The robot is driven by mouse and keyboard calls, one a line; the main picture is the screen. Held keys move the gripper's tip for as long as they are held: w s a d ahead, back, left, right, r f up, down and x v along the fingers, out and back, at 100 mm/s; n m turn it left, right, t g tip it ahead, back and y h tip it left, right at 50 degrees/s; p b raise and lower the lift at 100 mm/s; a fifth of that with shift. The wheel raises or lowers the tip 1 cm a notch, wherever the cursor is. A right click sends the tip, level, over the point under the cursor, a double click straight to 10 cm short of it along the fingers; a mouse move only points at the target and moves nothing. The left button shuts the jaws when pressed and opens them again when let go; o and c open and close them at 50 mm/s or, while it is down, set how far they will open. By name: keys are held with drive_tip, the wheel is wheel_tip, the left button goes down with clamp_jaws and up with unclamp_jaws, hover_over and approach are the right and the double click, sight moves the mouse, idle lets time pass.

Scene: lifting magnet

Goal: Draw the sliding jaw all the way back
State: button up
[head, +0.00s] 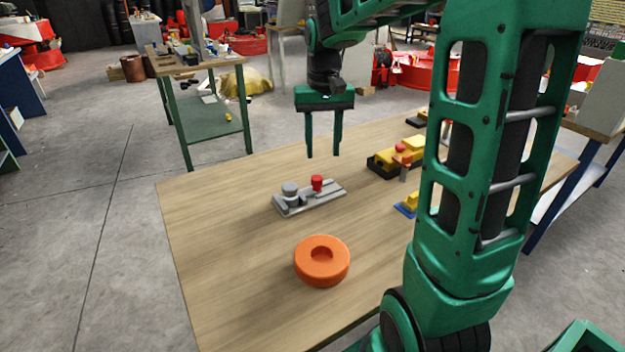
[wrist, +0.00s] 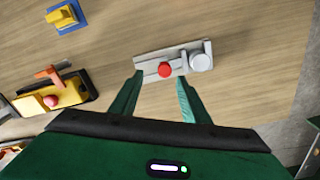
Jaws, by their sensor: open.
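A grey clamp fixture (head: 305,203) lies on the wooden table, with a round grey post (head: 290,189) at one end and a red knob (head: 317,183) beside it on the sliding jaw. In the wrist view the red knob (wrist: 165,69) sits left of the round grey post (wrist: 201,62) on the grey base (wrist: 150,72). My gripper (head: 323,156) is open and empty, pointing down above the table by the fixture. In the wrist view its two fingers (wrist: 160,80) appear on either side of the red knob, and the knob is not gripped.
An orange ring (head: 322,261) lies on the table in front of the fixture. A yellow and black device (head: 395,160) stands to the right, near a blue-based yellow piece (head: 408,205). The table's left part is clear.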

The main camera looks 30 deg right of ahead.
sight(316, 177)
drive_tip(key=f, duration=0.3)
drive_tip(key=w+f, duration=0.1)
drive_tip(key=f, duration=0.7)
drive_tip(key=shift+w+a, duration=0.3)
drive_tip(key=shift+w, duration=0.05)
drive_tip(key=c, duration=1)
